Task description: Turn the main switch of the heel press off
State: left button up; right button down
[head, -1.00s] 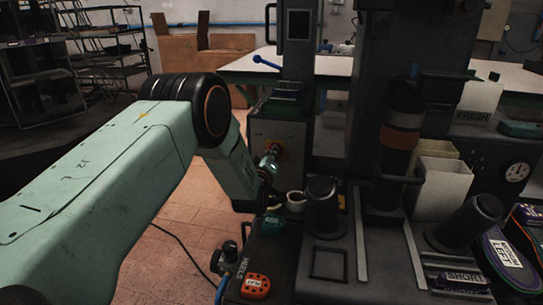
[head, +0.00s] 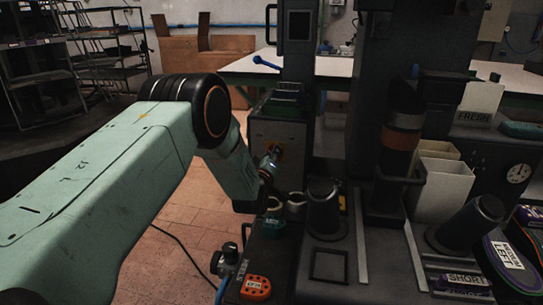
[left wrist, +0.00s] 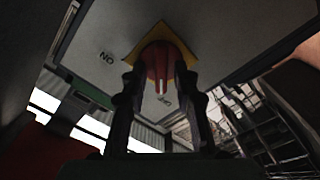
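The main switch, a red knob (left wrist: 161,66) on a yellow plate, shows in the left wrist view on a grey panel. Its white pointer line points down in that picture, toward the OFF label (left wrist: 165,99). The ON label (left wrist: 106,57) appears upside down to the left. My left gripper (left wrist: 160,80) has one finger on each side of the knob, the tips against its edges. In the head view the left gripper (head: 270,161) is at the front panel of the heel press (head: 278,132), and mostly hides the switch. My right gripper is not in view.
Black cylinders (head: 323,205) and the press column (head: 385,90) stand right of the left gripper. An orange-red tagged pendant (head: 256,287) lies below. White bins (head: 442,187) stand at the right. Tiled floor (head: 185,235) is open below my left arm.

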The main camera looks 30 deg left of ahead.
pick_arm(q)
jog(key=shift+s, duration=0.1)
jog(key=v, duration=1.2)
jog(key=shift+f, duration=0.1)
dwell(0.6)
